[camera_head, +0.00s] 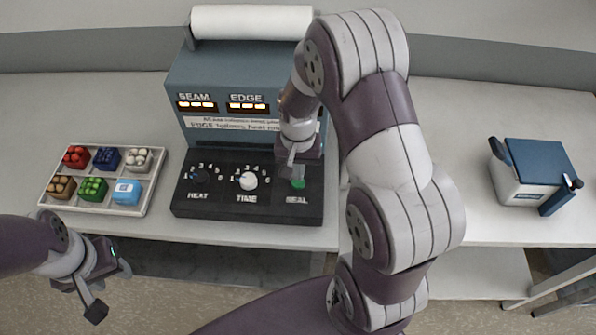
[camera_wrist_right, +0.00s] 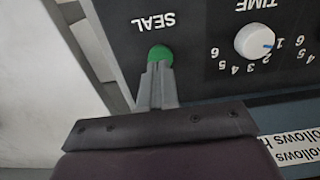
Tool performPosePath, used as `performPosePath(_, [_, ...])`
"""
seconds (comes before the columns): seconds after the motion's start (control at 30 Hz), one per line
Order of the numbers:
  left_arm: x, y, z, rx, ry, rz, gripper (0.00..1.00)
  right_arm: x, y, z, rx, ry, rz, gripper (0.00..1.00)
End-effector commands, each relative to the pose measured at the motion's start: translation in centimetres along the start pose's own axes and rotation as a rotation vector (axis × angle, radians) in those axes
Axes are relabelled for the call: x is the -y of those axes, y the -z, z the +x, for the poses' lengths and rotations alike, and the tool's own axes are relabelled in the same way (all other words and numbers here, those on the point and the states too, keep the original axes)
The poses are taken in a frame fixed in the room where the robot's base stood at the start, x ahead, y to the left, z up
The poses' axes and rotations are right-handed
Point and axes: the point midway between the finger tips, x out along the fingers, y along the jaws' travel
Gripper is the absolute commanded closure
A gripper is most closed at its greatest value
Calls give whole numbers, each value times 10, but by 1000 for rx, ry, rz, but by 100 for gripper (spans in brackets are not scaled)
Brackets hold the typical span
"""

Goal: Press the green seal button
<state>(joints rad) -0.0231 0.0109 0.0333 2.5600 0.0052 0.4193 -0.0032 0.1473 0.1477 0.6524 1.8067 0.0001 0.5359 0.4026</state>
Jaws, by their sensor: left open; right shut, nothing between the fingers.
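The green seal button (camera_head: 298,184) sits at the right end of the black control panel (camera_head: 225,209), above the word SEAL. It also shows in the right wrist view (camera_wrist_right: 160,54), partly covered by my right fingertips. My right gripper (camera_head: 292,174) is shut and empty, with its tips at the button. I cannot tell whether they touch or press it. My left gripper (camera_head: 108,289) is open and empty, low at the left in front of the table edge.
The panel also holds a HEAT knob (camera_head: 200,176) and a white TIME knob (camera_head: 249,181). The blue machine (camera_head: 235,75) carries a white roll (camera_head: 250,22). A tray (camera_head: 157,178) of small coloured items is at left. A blue-and-white box (camera_head: 535,165) stands at right.

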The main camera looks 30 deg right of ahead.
Motion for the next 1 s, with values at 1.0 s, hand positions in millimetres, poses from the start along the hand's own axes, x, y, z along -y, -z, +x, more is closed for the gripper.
performPosePath(1.0, [0, -1, 5, 0, 0, 0, 57, -1, -4, 44, 11, -5, 0, 100])
